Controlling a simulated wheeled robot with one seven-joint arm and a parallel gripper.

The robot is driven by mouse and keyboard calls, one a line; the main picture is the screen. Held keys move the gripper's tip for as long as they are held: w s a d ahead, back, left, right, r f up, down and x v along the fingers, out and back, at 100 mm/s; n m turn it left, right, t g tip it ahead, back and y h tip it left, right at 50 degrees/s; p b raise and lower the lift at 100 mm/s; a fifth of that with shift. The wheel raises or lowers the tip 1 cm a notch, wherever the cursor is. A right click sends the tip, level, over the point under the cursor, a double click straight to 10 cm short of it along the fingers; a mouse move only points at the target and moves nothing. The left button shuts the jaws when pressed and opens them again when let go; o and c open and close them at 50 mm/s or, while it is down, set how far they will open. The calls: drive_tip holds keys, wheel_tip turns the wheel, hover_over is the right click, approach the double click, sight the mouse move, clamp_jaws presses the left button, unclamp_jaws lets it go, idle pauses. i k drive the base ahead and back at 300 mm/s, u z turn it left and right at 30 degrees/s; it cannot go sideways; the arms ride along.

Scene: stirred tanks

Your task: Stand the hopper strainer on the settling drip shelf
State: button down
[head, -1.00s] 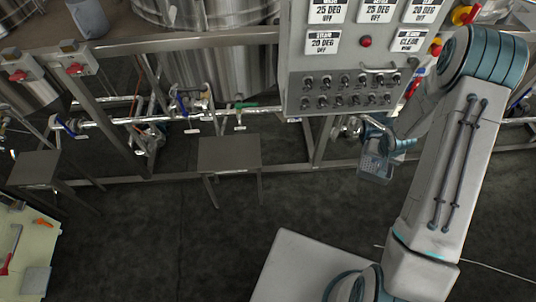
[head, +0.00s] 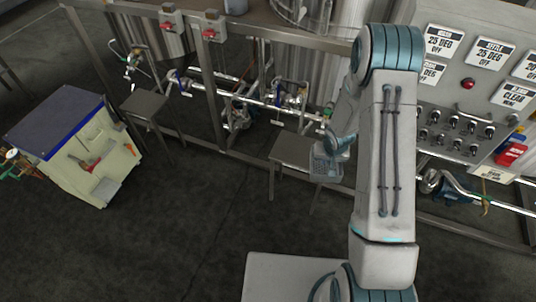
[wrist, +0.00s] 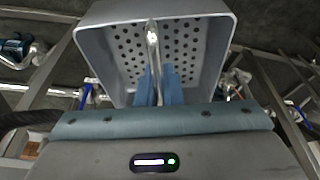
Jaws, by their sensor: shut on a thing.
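The hopper strainer is a grey-blue square basket with a perforated floor (wrist: 188,42), seen large in the wrist view. My gripper (wrist: 160,75) is shut on its upright handle bar. In the head view the strainer (head: 326,168) hangs below my wrist and overlaps the right end of a small grey shelf (head: 288,148). I cannot tell whether it is above that shelf or in front of it. A second small grey shelf (head: 143,104) stands further left. I cannot read a label that tells which one is the settling shelf.
A steel frame with pipes, valves and tanks (head: 318,60) runs behind the shelves. A control panel (head: 465,90) is at the right. A cart with a blue-edged top (head: 60,120) and tools on its side stands at the left. The dark floor between is clear.

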sight(293, 150)
drive_tip(key=u, duration=0.6)
drive_tip(key=i, duration=1)
